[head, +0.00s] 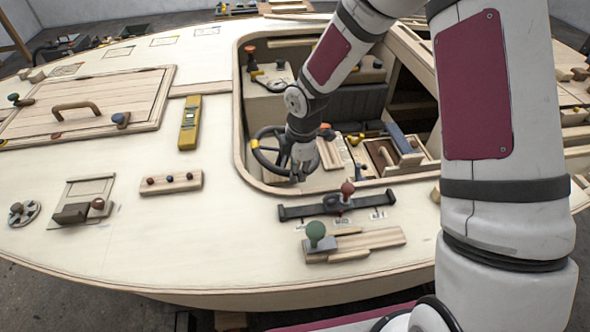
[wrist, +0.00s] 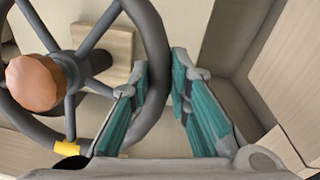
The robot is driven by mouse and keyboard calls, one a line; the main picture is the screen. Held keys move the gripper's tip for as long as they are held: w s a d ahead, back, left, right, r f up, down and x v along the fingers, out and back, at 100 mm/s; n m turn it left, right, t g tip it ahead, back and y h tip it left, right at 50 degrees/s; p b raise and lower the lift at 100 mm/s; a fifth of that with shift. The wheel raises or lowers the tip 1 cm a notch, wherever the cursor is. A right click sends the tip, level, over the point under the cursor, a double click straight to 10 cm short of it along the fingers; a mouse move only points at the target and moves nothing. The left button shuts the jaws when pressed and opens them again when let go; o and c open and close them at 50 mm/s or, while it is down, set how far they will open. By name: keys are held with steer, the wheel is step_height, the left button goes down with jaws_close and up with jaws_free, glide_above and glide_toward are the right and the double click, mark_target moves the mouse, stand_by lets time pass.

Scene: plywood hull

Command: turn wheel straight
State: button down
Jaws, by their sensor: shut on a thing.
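The dark grey steering wheel (head: 262,134) stands in the cockpit opening in the head view, its right side hidden by my gripper (head: 297,174). A yellow mark (head: 255,144) is on the left of its rim. In the wrist view the wheel (wrist: 157,38) fills the left, with spokes and a rounded orange-brown knob (wrist: 35,83) near its middle. The yellow mark (wrist: 67,148) shows at the lower left there. My gripper (wrist: 160,80) has its teal-padded fingers on either side of the rim and is shut on it.
The cockpit edge (head: 240,165) runs close around the wheel. A slotted bar with a red-knobbed lever (head: 347,189) and a green-knobbed block (head: 316,234) lie in front. A yellow level (head: 189,123) is to the left.

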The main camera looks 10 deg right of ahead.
steer(key=shift+w, duration=0.15)
steer(key=c, duration=1.5)
jaws_free()
steer(key=shift+o, duration=0.2)
steer(key=shift+r, duration=0.1)
step_height(320, 180, up, 12)
steer(key=s, duration=0.1)
steer(key=shift+d, duration=0.4)
steer(key=shift+s, duration=0.1)
steer(key=s+d+r+m+t+h+p, duration=0.1)
steer(key=s+d+r+m+p, duration=0.3)
steer(key=s+r+m, duration=0.55)
steer(key=s+d+r+m+t+h+p, duration=0.1)
steer(key=s+d+r+m+p, duration=0.35)
steer(key=s+r, duration=0.85)
steer(key=s+r+m, duration=0.2)
steer(key=s, duration=0.2)
steer(key=s+r+m+t+y+p, duration=0.1)
steer(key=s+r+m, duration=0.1)
steer(key=s, duration=0.3)
steer(key=shift+d+r+m+p, duration=0.3)
steer(key=shift+d+r+m, duration=0.05)
steer(key=shift+m, duration=0.45)
